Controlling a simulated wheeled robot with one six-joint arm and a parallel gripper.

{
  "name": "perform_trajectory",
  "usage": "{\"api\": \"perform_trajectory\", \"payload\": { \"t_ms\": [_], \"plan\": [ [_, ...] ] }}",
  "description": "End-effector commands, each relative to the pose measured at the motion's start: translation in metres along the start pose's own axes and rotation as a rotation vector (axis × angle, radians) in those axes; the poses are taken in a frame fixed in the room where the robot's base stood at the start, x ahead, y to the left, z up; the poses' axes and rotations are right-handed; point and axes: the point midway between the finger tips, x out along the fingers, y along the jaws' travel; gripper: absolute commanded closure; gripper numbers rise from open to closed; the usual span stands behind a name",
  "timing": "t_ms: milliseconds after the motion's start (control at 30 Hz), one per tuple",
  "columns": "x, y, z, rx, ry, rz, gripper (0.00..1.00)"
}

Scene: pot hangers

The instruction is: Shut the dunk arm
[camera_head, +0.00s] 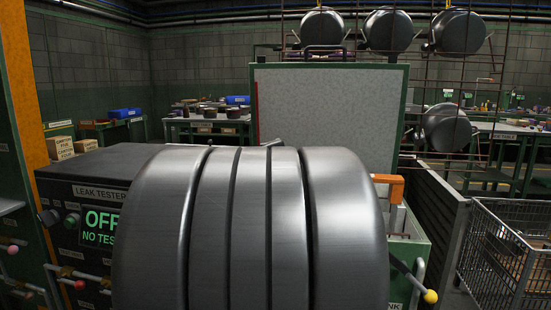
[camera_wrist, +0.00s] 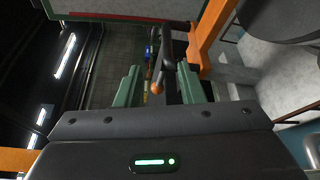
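An orange arm (camera_wrist: 210,38), which looks like the dunk arm, runs down from the top right in the wrist view. I cannot tell whether the fingers touch the bar. In the head view, part of the orange arm (camera_head: 388,184) shows at the right, above a green box (camera_head: 410,255). A large grey ribbed shape (camera_head: 250,235) fills the middle of the head view; my gripper is not visible there.
A dark leak tester (camera_head: 95,190) with a green lit screen stands at the left. A yellow-knobbed lever (camera_head: 430,296) sticks out by the green box. A wire cart (camera_head: 505,250) stands at the right. Dark pots (camera_head: 322,28) hang behind a pale board (camera_head: 330,112).

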Motion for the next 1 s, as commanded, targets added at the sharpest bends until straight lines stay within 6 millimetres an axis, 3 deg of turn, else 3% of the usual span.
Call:
{"api": "perform_trajectory", "payload": {
  "t_ms": [200,400,767,1000],
  "plan": [
    [-0.033,0.001,0.002,0.002,-0.003,-0.003,0.65],
    [-0.044,-0.001,0.002,0.002,-0.004,-0.004,0.65],
    [-0.043,-0.002,0.002,0.002,-0.004,-0.004,0.65],
    [-0.018,-0.004,0.001,0.001,-0.002,-0.003,0.65]
  ]
}}
